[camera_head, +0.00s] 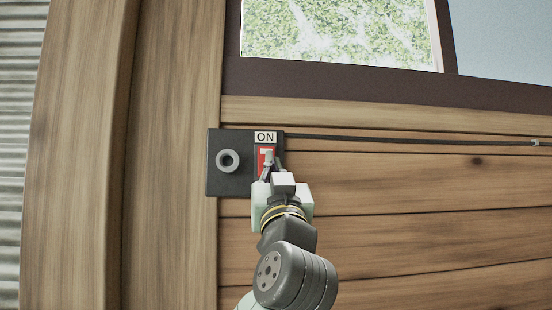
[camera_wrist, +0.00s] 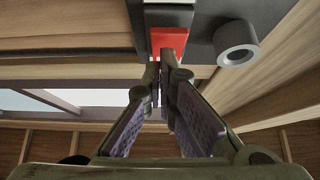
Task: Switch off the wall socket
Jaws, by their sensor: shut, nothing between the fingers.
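The wall socket (camera_head: 234,183) is a dark plate on the wooden wall, with a round grey outlet (camera_head: 228,160) on its left and a red switch (camera_head: 262,158) on its right. A label (camera_head: 265,137) above the switch reads ON. My gripper (camera_head: 269,158) is shut and empty, with its tips in front of the switch. In the wrist view, the tips of my gripper (camera_wrist: 160,68) are just by the lower edge of the red switch (camera_wrist: 169,40). I cannot tell whether they touch it. The outlet (camera_wrist: 237,42) is beside the switch there.
A dark cable (camera_head: 410,139) runs right from the socket along the plank wall (camera_head: 420,185). A wooden post (camera_head: 175,150) stands left of the socket. A window (camera_head: 340,30) with a dark frame is above. The wall below and right of the socket is bare.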

